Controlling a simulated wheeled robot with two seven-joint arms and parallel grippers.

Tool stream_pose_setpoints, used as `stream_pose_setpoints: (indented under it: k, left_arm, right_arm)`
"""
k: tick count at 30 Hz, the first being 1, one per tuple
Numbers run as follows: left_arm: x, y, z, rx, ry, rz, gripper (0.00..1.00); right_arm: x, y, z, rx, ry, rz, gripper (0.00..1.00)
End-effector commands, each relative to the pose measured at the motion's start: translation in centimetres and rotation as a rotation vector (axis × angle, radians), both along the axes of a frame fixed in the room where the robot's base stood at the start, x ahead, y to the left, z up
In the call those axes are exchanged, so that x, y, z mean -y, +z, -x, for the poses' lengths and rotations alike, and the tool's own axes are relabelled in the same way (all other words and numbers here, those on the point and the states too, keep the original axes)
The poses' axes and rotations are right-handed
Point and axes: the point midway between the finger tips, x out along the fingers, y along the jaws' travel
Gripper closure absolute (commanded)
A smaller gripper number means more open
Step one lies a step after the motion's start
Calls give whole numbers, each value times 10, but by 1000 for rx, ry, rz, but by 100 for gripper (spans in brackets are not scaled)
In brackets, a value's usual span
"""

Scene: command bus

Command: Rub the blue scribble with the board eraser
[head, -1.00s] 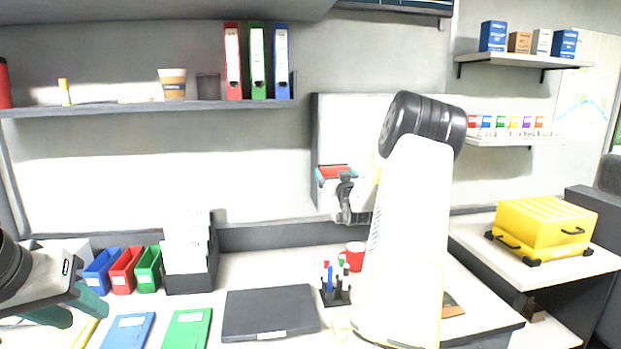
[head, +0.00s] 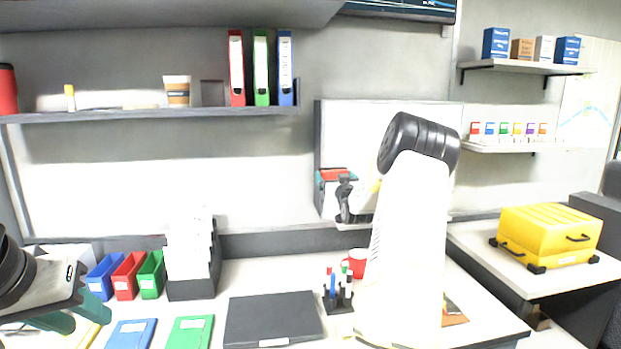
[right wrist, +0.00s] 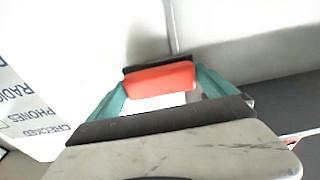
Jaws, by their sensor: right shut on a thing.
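My right gripper (head: 337,176) is shut on the board eraser (head: 333,173), a red block with a dark pad. The eraser also shows between the teal fingers in the right wrist view (right wrist: 160,79). It is held at the left edge of the whiteboard (head: 350,125); I cannot tell whether its pad touches the surface. I see no blue scribble in either view; my right arm covers much of the board. My left gripper (head: 68,316) is open and empty above the desk at lower left.
A shelf (head: 130,116) with binders and cups runs above left. The desk holds colored file boxes (head: 127,275), a black laptop-like slab (head: 272,320), a pen holder (head: 338,298) and a red mug (head: 356,262). A yellow case (head: 548,235) stands at right.

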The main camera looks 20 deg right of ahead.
Motion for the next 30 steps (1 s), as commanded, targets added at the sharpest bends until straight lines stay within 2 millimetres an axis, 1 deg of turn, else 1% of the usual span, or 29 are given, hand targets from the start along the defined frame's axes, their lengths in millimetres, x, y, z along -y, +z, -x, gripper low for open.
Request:
stream_pose_setpoints:
  k: [30]
  left_arm:
    - [0,0,0,0,0,0,64]
  right_arm:
    - [4,0,-17,1,0,0,38]
